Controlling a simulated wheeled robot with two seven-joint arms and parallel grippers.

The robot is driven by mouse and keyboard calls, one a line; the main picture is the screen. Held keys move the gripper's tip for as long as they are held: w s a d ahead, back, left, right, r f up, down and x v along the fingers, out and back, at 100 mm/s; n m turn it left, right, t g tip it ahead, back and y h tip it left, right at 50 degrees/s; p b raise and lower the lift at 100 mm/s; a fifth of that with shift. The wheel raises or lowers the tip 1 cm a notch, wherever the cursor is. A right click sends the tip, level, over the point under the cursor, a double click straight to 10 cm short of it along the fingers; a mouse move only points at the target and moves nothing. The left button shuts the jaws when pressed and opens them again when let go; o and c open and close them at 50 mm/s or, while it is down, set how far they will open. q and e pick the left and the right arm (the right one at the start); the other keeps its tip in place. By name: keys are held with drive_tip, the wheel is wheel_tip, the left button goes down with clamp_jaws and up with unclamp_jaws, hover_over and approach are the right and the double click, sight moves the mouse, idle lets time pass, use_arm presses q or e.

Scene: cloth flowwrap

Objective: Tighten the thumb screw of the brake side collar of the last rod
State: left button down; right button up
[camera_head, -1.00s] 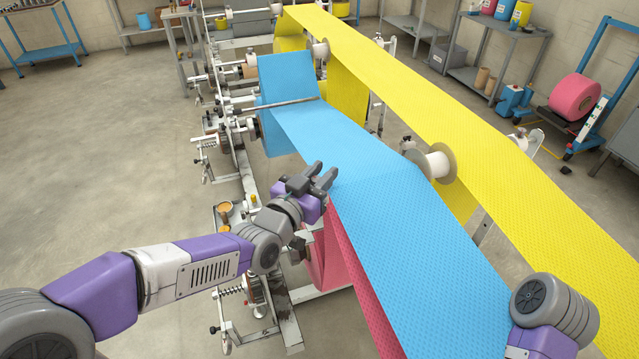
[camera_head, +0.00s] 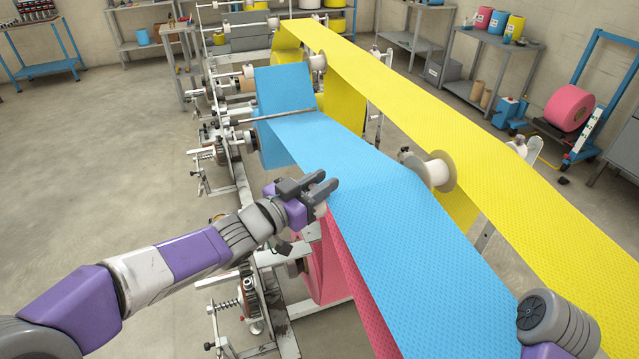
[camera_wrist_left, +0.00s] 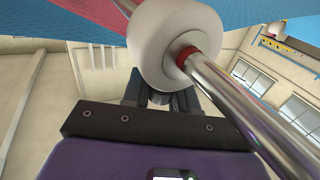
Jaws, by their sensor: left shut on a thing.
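My left gripper (camera_head: 322,186) is at the left edge of the blue web (camera_head: 390,215), near its bend. In the left wrist view its dark fingers (camera_wrist_left: 160,98) reach up beneath a white cylindrical part (camera_wrist_left: 178,42) on a shiny metal rod (camera_wrist_left: 238,98). A red ring (camera_wrist_left: 187,56) sits on the rod against the white part's face. The gripper is shut on a small grey piece between the fingers, mostly hidden; I cannot tell for certain that it is the thumb screw. In the head view the collar is hidden. My right gripper is out of view.
A yellow web (camera_head: 480,150) runs along the right, with a white flanged roller (camera_head: 438,171) between it and the blue web. A red web (camera_head: 372,318) hangs below the blue one. Frame parts with springs (camera_head: 225,305) stand below my left arm. Open floor lies left.

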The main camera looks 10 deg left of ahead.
use_arm(q)
drive_tip(key=c, duration=1)
unclamp_jaws()
drive_tip(key=shift+d, duration=0.1)
wheel_tip(320, 180, up, 10)
drive_tip(key=p, duration=0.5)
drive_tip(key=shift+c, duration=0.2)
